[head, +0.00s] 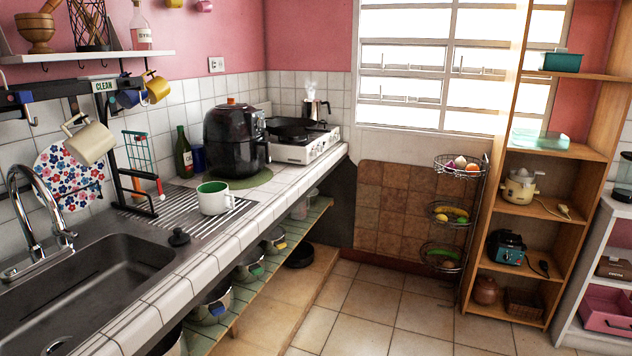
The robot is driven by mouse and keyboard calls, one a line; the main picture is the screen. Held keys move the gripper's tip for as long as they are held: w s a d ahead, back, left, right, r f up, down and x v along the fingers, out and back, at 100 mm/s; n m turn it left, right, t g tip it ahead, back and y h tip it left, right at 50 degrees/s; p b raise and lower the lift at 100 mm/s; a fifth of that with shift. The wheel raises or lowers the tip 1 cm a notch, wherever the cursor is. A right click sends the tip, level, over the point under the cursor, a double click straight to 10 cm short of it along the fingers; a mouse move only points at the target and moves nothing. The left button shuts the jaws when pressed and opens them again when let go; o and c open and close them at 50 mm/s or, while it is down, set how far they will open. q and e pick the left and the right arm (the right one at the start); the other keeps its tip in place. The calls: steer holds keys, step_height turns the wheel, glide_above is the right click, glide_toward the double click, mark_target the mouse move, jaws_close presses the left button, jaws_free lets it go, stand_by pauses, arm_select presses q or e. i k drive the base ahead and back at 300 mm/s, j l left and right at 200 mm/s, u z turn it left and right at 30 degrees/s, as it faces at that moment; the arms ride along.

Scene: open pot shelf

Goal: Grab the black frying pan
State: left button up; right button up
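A black frying pan (288,126) sits on the white stove (298,150) at the far end of the tiled counter, partly hidden behind the black air fryer (233,140). A steaming moka pot (316,108) stands behind it on the stove. Another dark round item (300,256) lies low under the counter at its far end; I cannot tell whether it is a pan. Neither of my grippers is in view.
A metal sink (95,290), a green-and-white mug (213,198) and a drainboard fill the near counter. Pots stand on the open shelf (255,290) below. A wire basket stand (450,215) and wooden shelf (540,150) are right. The tiled floor (390,310) is clear.

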mark_target(286, 126)
steer(key=i+l+z, duration=0.35)
steer(key=i, duration=0.6)
steer(key=i+l+z, duration=0.15)
steer(key=i+z, duration=0.25)
steer(key=i, duration=0.6)
